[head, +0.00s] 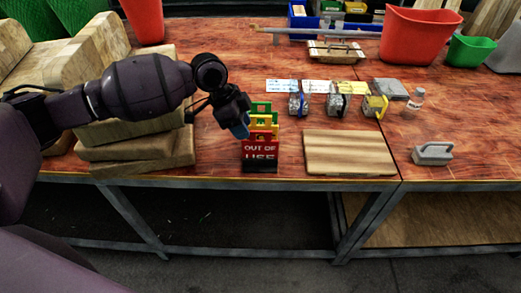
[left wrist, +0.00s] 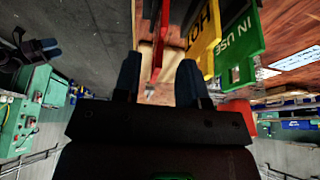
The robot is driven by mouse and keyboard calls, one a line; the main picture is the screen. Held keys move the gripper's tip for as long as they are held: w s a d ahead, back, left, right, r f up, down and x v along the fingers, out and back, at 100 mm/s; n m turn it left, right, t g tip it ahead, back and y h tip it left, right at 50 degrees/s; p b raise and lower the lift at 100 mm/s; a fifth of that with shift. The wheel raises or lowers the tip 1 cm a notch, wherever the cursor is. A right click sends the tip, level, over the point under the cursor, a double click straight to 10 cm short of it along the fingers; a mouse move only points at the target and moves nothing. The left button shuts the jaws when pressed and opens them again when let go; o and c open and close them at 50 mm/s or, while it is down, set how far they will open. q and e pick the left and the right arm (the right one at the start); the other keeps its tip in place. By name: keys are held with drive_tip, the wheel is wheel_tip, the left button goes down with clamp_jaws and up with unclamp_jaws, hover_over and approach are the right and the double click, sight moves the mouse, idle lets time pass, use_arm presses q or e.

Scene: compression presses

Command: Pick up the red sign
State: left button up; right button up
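The red sign (head: 260,150), lettered "OUT OF USE", stands at the front of a dark holder near the table's front edge. A yellow sign (head: 263,121) and a green sign (head: 261,106) stand behind it. My left gripper (head: 240,130) is at the upper left of the red sign. In the left wrist view, the blue fingers of my left gripper (left wrist: 159,64) are apart. The red sign (left wrist: 163,35) shows edge-on between them, with gaps visible. The yellow sign (left wrist: 205,38) and green sign (left wrist: 240,45) are right of the fingers.
Stacked wooden blocks (head: 135,150) lie under my left arm. A wooden board (head: 349,153) lies right of the signs, with a grey-handled block (head: 432,153) farther right. Small devices (head: 338,103) and a bottle (head: 415,99) stand behind. Red bins (head: 415,38) are at the back.

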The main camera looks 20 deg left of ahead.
sight(254, 140)
use_arm(q)
drive_tip(key=shift+d+b+x, duration=0.15)
drive_tip(key=shift+x, duration=1.3)
drive_tip(key=shift+d+b+x, duration=0.15)
drive_tip(key=shift+d+x, duration=0.05)
drive_tip(key=shift+x, duration=1.3)
drive_tip(key=shift+r, duration=0.2)
clamp_jaws()
